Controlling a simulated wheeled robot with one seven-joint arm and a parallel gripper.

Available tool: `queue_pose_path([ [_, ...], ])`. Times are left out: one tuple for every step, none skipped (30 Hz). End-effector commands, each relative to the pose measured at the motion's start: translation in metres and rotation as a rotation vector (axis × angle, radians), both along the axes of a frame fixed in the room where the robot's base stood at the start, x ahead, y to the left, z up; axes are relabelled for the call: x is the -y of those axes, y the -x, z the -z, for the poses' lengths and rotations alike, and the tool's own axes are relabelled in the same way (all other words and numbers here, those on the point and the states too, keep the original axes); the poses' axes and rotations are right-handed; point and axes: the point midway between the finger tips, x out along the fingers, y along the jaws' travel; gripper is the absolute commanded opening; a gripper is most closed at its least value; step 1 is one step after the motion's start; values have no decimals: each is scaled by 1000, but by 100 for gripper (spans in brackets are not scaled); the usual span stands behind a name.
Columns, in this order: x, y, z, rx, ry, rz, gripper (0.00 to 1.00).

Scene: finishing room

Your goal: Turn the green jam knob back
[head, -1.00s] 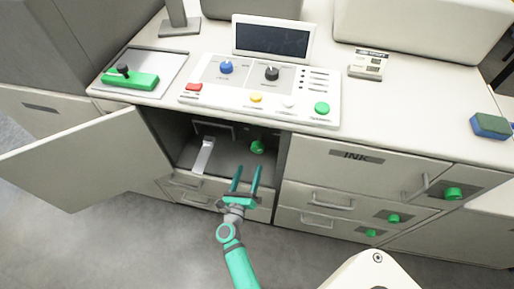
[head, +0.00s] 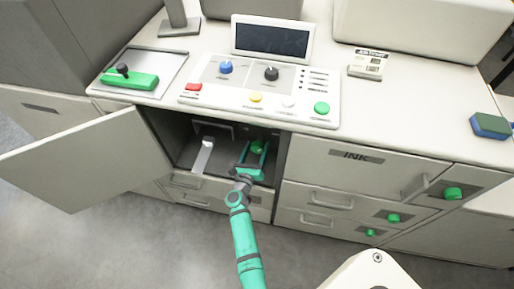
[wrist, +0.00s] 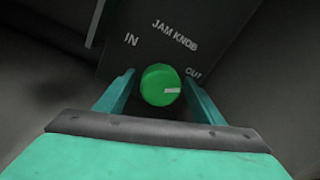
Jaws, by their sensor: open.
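The green jam knob (wrist: 161,86) is a round green knob with a white mark pointing to the right, just below the word OUT. It sits on a dark panel (wrist: 150,48) labelled JAM KNOB, with IN at its upper left and OUT at its right. In the head view the knob (head: 257,147) shows inside the open cabinet, between my fingers. My gripper (wrist: 163,88) is open, with one teal finger on each side of the knob. In the head view my gripper (head: 253,155) reaches into the cabinet opening. I cannot tell whether either finger touches the knob.
The cabinet door (head: 85,158) stands open to the left. A white lever (head: 203,155) is inside the cabinet, left of my gripper. A control panel (head: 215,98) with buttons is on the counter above. Drawers with green knobs (head: 394,218) are to the right.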

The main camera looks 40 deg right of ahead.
Motion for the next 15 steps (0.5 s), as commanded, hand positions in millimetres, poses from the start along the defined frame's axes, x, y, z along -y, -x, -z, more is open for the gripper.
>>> queue_pose_path([
  [2, -1, 0, 0, 0, 1, 62],
  [3, -2, 0, 0, 0, 1, 62],
  [3, -2, 0, 0, 0, 1, 62],
  [4, -2, 0, -1, 1, 1, 62],
  [4, -2, 0, -1, 1, 1, 62],
  [4, -2, 0, -1, 1, 1, 62],
  [3, -2, 0, -1, 1, 1, 62],
  [3, -2, 0, -1, 1, 1, 62],
  [3, -2, 0, -1, 1, 1, 62],
  [3, -2, 0, -1, 1, 0, 62],
  [3, -2, 0, -1, 1, 0, 55],
  [3, -2, 0, -1, 1, 0, 45],
  [3, -2, 0, -1, 1, 0, 38],
  [3, -2, 0, -1, 1, 1, 31],
  [3, -2, 0, -1, 1, 1, 22],
])
